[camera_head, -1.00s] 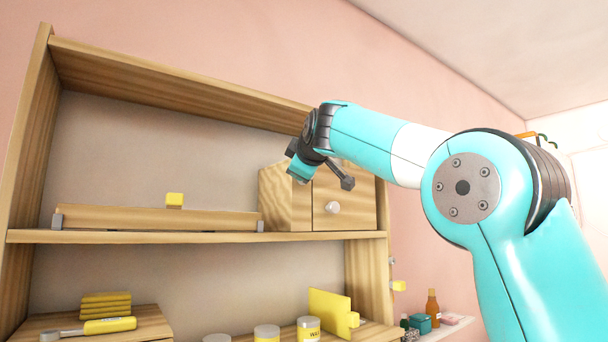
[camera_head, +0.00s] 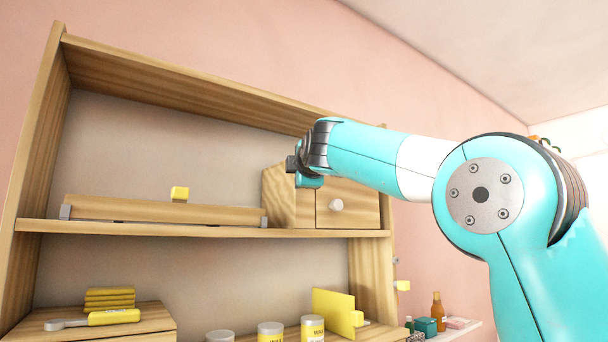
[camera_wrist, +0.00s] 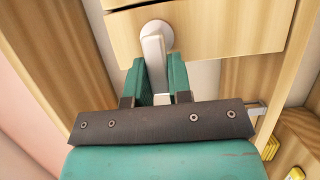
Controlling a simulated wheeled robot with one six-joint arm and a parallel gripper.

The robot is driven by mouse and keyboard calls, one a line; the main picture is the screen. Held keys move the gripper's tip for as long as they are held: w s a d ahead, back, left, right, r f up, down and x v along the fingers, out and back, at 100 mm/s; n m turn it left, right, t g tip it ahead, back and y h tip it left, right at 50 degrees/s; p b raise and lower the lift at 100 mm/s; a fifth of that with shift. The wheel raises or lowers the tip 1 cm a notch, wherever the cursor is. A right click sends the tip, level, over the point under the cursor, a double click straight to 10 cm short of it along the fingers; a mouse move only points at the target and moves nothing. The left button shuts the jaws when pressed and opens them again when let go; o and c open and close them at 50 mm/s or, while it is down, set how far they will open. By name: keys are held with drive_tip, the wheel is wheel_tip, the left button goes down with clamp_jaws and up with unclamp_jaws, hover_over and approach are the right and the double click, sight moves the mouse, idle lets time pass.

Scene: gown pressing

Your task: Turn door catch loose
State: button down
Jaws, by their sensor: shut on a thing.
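The door catch (camera_wrist: 156,46) shows in the wrist view as a pale grey bar on a round white base, set on a wooden front panel. My gripper (camera_wrist: 157,72) has its two green fingers on either side of the bar and is shut on it. The bar's lower end is partly hidden between the fingers. In the head view my gripper (camera_head: 306,178) is at the upper left of the small wooden cupboard (camera_head: 289,205) on the shelf. Its fingertips and the catch cannot be made out there.
The cupboard stands on the shelf board (camera_head: 190,229) of a wooden rack. Below are jars (camera_head: 271,331), a yellow panel (camera_head: 332,309) and a yellow-handled tool (camera_head: 113,317). The space above the cupboard is open.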

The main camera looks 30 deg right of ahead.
drive_tip(key=shift+f, duration=0.1)
drive_tip(key=c, duration=1)
unclamp_jaws()
drive_tip(key=shift+c, duration=0.2)
drive_tip(key=b+v, duration=0.5)
drive_tip(key=v, duration=1.2)
drive_tip(key=shift+s+b, duration=0.2)
drive_tip(key=shift+b, duration=0.15)
